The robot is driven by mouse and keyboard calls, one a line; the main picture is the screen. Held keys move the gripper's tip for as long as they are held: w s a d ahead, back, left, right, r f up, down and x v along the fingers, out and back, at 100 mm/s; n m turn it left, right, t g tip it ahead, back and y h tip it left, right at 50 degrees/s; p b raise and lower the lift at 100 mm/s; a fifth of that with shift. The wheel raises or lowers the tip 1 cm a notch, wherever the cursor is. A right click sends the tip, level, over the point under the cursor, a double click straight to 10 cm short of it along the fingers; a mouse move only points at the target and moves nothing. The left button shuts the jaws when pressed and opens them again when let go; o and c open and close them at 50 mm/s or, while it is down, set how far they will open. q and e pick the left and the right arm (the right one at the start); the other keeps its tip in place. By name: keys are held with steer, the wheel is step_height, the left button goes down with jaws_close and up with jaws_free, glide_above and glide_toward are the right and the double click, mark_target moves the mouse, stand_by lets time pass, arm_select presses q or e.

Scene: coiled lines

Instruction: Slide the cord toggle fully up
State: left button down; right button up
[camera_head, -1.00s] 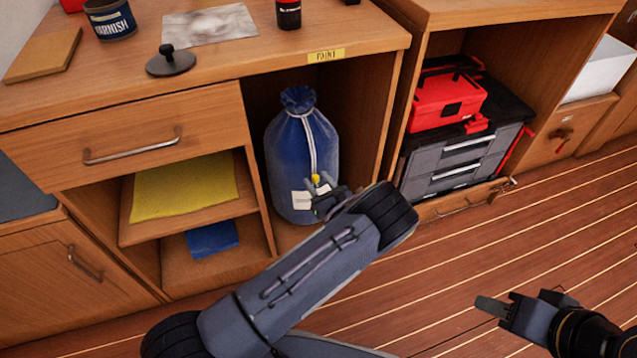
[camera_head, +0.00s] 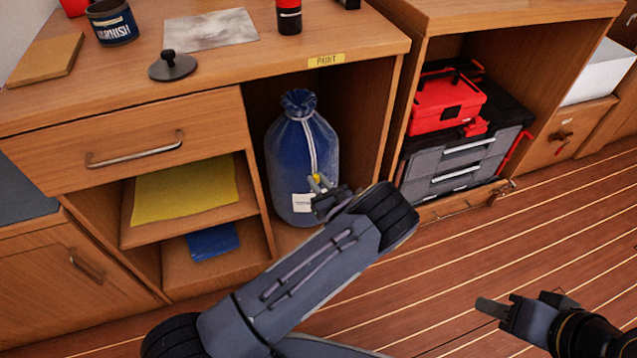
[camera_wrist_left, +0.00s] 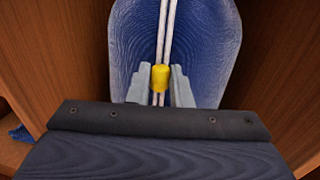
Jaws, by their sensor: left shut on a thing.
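A tall blue drawstring bag (camera_head: 285,150) stands upright in the open cabinet bay, its neck gathered at the top. A pale double cord (camera_head: 310,140) runs down its front and also shows in the left wrist view (camera_wrist_left: 168,30). The yellow cord toggle (camera_wrist_left: 160,77) sits around the cord low on the bag, well below the neck. My left gripper (camera_wrist_left: 160,82) is shut on the toggle, a finger on each side; in the head view (camera_head: 318,184) it partly hides the toggle. My right gripper (camera_head: 494,307) is over the floor, away from the bag; its finger gap is unclear.
Wooden cabinet walls stand close on both sides of the bag. The counter above holds a varnish tin (camera_head: 112,22), a black-knobbed disc (camera_head: 172,65) and a red-and-black can (camera_head: 289,16). A red toolbox (camera_head: 445,103) sits in the right bay.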

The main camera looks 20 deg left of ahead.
arm_select(q)
step_height(320, 180, up, 5)
steer(key=shift+r+p, duration=0.2)
steer(key=shift+p, duration=1.05)
steer(key=c, duration=1.3)
jaws_free()
steer(key=p, duration=0.1)
glide_toward(309, 156)
steer(key=v, duration=0.3)
steer(key=shift+s+d, duration=0.2)
steer(key=shift+s, duration=0.05)
